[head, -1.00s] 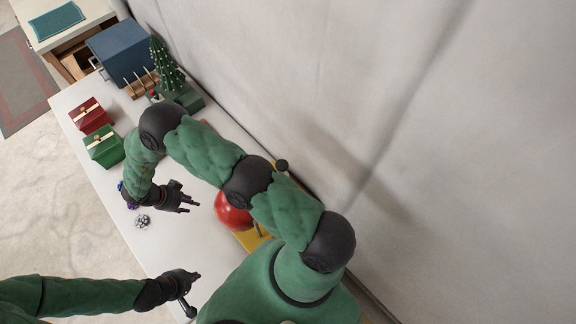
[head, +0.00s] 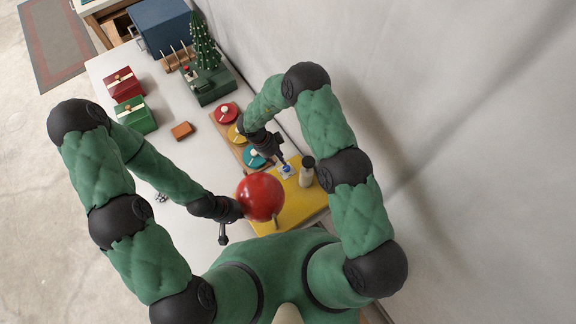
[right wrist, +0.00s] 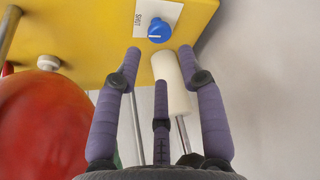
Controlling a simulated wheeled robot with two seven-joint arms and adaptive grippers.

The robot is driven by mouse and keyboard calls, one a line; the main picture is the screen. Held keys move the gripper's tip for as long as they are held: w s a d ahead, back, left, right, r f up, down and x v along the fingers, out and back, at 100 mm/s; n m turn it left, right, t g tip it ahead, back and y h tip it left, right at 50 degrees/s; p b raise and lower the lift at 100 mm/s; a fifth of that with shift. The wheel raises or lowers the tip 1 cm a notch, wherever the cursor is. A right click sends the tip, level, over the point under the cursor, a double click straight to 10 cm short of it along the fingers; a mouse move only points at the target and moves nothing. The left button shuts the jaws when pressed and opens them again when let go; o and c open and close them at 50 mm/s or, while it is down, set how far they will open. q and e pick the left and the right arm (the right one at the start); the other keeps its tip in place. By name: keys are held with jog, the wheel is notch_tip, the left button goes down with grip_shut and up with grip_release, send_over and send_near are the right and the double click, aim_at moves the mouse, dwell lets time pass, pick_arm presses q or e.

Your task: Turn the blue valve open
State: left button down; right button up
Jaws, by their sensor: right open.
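The blue valve (right wrist: 159,29) is a small round knob with a white mark, beside a white plate (right wrist: 145,16) lettered SHUT on a yellow panel (right wrist: 80,35). In the head view the blue valve (head: 286,169) shows small, just past my right gripper (head: 282,158). In the right wrist view my right gripper (right wrist: 160,62) is open, its fingers spread below the knob and apart from it. My left gripper (head: 223,232) is beside a red ball (head: 260,197), low in the head view; its fingers are partly hidden.
A pale cylinder (right wrist: 173,85) stands close to the knob, between my right fingers in the picture. A board with red, yellow and teal discs (head: 242,157) lies nearby. Gift boxes (head: 135,115), an orange block (head: 182,130) and a small tree (head: 203,50) are further back.

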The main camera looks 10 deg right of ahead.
aim_at(286, 168)
jog(key=x, duration=0.7)
jog(key=shift+f, duration=0.25)
grip_shut()
